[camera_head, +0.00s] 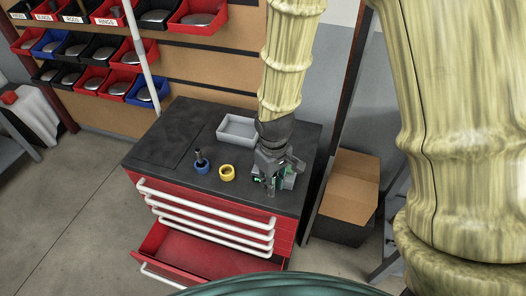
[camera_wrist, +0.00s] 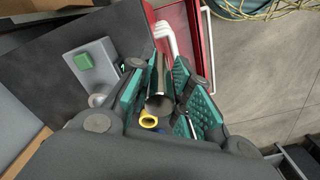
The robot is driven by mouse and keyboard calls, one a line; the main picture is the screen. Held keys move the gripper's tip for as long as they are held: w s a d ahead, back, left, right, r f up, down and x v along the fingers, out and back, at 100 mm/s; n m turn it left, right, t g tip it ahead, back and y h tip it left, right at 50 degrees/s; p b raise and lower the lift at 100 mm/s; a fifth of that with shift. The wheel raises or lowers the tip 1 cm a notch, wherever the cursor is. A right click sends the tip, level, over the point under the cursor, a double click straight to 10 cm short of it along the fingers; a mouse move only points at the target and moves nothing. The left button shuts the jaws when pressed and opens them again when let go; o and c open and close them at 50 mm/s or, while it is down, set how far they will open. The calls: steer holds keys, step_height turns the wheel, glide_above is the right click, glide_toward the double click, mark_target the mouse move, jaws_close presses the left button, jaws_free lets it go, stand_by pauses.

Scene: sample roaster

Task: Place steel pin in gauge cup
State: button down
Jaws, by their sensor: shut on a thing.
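My gripper (camera_head: 272,182) is over the front right of the black cabinet top. In the wrist view, its teal-padded fingers (camera_wrist: 160,88) are shut on a steel pin (camera_wrist: 159,82), a shiny dark cylinder. A yellow ring-shaped cup (camera_head: 227,172) stands on the cabinet top, left of my gripper and apart from it. Left of that is a blue cup (camera_head: 202,168) with a dark upright piece (camera_head: 198,155) in it. The yellow cup (camera_wrist: 149,121) also shows in the wrist view, partly hidden by my gripper. I cannot tell which cup is the gauge cup.
A grey box with a green button (camera_wrist: 88,62) stands close beside my gripper. A grey tray (camera_head: 237,131) lies behind the cups. The red cabinet's lower drawer (camera_head: 205,252) is open. The left of the black top (camera_head: 165,140) is clear. A cardboard box (camera_head: 346,185) stands right.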

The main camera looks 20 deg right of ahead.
steer(key=shift+w+d+f+p, duration=0.45)
steer(key=shift+w+f+p, duration=0.4)
steer(key=shift+w, duration=1.7)
steer(key=shift+w+d+f+p, duration=0.5)
steer(key=shift+w+f+p, duration=0.4)
steer(key=shift+w, duration=1.7)
steer(key=shift+w+d+f+p, duration=0.55)
steer(key=shift+w+p, duration=0.45)
steer(key=shift+w, duration=1.55)
steer(key=shift+a+f, duration=0.1)
steer(key=shift+f, duration=0.1)
steer(key=c, duration=1.3)
jaws_free()
steer(key=shift+r+b, duration=1.65)
steer(key=shift+r, duration=4.45)
